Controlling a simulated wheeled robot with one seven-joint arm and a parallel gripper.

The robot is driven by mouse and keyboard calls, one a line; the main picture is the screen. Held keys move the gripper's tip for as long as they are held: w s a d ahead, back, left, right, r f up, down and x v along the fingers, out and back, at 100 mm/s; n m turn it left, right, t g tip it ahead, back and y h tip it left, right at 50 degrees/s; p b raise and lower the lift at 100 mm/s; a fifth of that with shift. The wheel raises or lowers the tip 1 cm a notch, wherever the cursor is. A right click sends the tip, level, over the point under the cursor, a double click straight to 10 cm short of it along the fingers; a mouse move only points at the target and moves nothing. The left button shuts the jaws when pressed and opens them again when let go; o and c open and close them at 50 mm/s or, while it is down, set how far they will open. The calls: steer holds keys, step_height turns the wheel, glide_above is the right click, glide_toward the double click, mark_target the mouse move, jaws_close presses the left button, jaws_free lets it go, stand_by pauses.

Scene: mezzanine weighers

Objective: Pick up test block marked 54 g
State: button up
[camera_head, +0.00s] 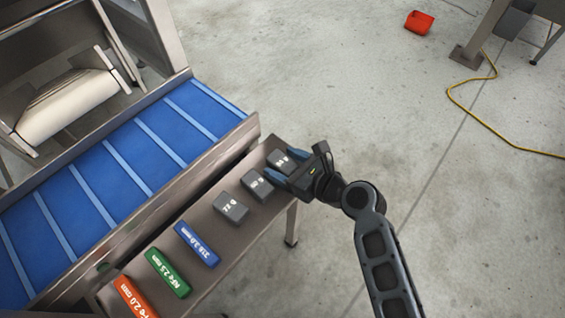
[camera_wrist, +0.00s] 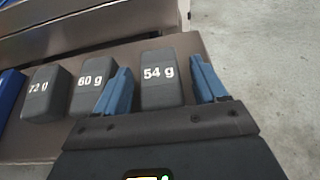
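The test block marked 54 g (camera_wrist: 160,80) is a dark grey block with white lettering. In the wrist view it stands between the two blue fingers of my gripper (camera_wrist: 168,90). The fingers are open, with a visible gap on the right side and a narrower one on the left. In the head view the 54 g block (camera_head: 281,160) is at the far end of the steel shelf, partly hidden by my gripper (camera_head: 291,173). Grey blocks marked 60 g (camera_wrist: 92,84) and 72 g (camera_wrist: 46,92) stand to its left in the wrist view.
Blue (camera_head: 197,244), green (camera_head: 168,272) and orange (camera_head: 135,298) test pieces lie along the same steel shelf (camera_head: 205,222). A blue belt conveyor (camera_head: 125,160) runs beside it. A red bin (camera_head: 419,22) and yellow cable (camera_head: 462,105) lie on the open concrete floor.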

steer(key=c, duration=0.9)
steer(key=shift+c, duration=0.3)
steer(key=shift+r, duration=0.15)
